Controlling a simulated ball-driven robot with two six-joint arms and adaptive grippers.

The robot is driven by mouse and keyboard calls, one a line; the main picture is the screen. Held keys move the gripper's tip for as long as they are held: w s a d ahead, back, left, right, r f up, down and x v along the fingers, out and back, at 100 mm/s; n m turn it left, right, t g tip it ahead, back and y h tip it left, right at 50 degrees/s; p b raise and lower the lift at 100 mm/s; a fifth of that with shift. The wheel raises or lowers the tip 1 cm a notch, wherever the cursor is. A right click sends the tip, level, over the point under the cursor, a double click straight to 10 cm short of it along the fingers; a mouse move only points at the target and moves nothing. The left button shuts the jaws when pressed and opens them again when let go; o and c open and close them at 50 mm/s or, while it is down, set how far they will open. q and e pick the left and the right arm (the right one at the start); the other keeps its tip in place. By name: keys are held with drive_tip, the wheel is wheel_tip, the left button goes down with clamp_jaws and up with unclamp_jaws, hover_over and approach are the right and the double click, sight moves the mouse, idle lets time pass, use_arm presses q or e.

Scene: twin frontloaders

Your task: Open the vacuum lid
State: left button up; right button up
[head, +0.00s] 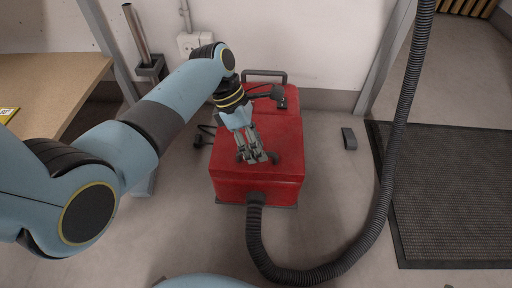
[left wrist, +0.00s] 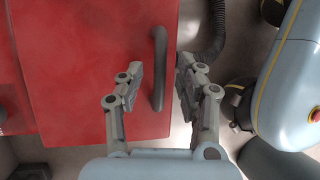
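The red vacuum (head: 230,189) stands on the floor in the middle of the head view. Its lid (head: 287,133) looks closed; the lid also fills much of the left wrist view (left wrist: 85,60). My left gripper (head: 259,158) is over the front part of the lid. In the left wrist view, the dark lid handle (left wrist: 158,62) lies between the two open fingers (left wrist: 158,82), with a gap visible on each side. In the head view the fingers hide most of this handle. My right gripper is not in view.
A black ribbed hose (head: 330,270) runs from the vacuum's front and loops up on the right. A wooden table (head: 55,80) stands at left, a dark mat (head: 450,190) lies at right. A small dark object (head: 349,138) lies on the floor. The wall is close behind.

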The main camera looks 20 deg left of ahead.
use_arm(q)
drive_tip(key=shift+f, duration=0.1)
clamp_jaws()
idle(0.5)
